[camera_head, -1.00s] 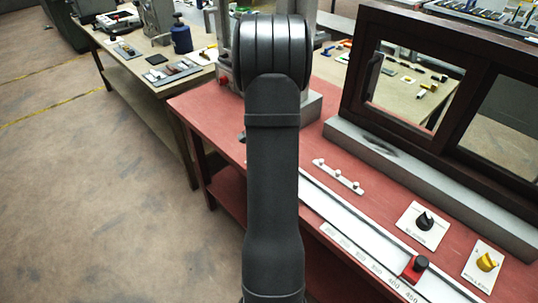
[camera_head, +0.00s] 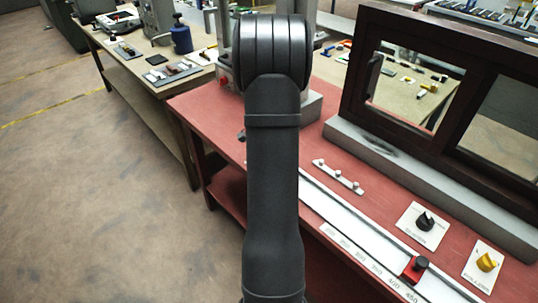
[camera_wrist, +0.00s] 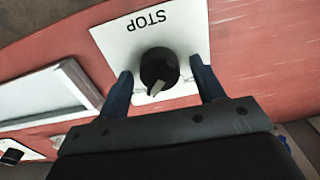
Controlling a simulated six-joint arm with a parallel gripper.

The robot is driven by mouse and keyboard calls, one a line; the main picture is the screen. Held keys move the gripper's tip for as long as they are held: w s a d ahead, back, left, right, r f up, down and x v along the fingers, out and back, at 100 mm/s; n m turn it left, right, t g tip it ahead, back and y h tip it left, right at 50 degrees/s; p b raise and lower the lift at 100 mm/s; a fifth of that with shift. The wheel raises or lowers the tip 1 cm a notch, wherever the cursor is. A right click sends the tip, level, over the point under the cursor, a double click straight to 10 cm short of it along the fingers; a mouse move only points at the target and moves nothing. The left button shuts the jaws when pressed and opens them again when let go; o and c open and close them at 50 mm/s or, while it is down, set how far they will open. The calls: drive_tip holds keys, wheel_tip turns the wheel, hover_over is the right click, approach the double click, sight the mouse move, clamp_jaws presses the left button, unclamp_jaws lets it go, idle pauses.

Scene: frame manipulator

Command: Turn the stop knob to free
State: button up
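The stop knob (camera_wrist: 160,68) is black and round with a pale pointer mark, which points down in the wrist view. It sits on a white plate (camera_wrist: 112,36) lettered STOP, upside down in this view. Small print at the plate's lower edge is too small to read. My gripper (camera_wrist: 160,74) is open, with one blue finger on each side of the knob. Gaps show between the fingers and the knob. In the head view my arm hides the gripper, and I cannot make out the stop knob there.
The red bench (camera_head: 345,98) carries a long white rail with a red-and-black slider (camera_head: 415,268), a black knob (camera_head: 425,221), a yellow knob (camera_head: 487,262) and a small pegged strip (camera_head: 339,176). A dark window frame (camera_head: 358,62) stands behind on a grey base.

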drive_tip(key=shift+r, duration=0.1)
wheel_tip(320, 180, up, 17)
drive_tip(key=shift+r, duration=0.15)
idle(0.4)
wheel_tip(320, 180, down, 18)
drive_tip(key=shift+r, duration=0.2)
idle(0.5)
